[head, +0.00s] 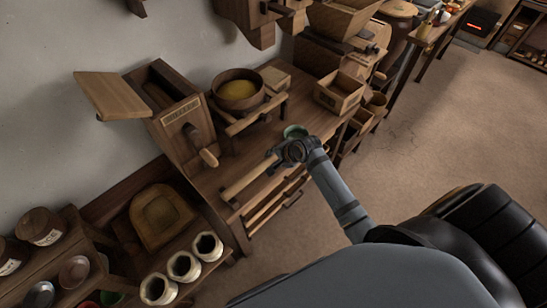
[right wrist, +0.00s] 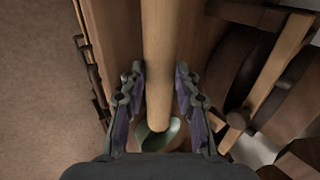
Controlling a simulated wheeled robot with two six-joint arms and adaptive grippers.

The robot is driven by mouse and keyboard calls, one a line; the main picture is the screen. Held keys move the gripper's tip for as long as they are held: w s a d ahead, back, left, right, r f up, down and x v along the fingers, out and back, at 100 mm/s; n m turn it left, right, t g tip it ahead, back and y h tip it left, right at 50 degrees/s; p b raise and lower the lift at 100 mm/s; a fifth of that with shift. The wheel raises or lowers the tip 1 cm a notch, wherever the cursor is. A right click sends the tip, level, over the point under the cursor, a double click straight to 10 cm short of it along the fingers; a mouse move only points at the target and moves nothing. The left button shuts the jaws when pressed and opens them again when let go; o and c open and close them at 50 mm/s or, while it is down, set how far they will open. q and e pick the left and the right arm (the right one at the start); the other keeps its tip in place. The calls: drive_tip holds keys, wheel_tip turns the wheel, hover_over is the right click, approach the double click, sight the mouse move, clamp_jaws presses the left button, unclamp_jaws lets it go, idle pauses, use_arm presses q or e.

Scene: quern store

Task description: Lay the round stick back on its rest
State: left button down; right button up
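The round stick (head: 248,178) is a pale wooden rod slanting along the front of the wooden bench top. Its far end is at the lower left, near the bench corner. My right gripper (head: 295,151) is at its upper right end. In the right wrist view the stick (right wrist: 157,60) runs between the fingers of the right gripper (right wrist: 159,72), which sit close against both its sides. The stick's near end shows above a green cup (right wrist: 153,142); the cup also shows in the head view (head: 295,131). I cannot make out the rest. My left gripper is not in view.
On the bench (head: 222,174) stand a wooden box with a crank (head: 182,120), a round sieve with yellow meal (head: 239,88) and an open wooden box (head: 339,93). Pale jars (head: 183,266) stand at the lower left. The floor (head: 440,130) at the right is clear.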

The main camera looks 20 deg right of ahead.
drive_tip(key=o, duration=0.5)
drive_tip(key=v, duration=1.2)
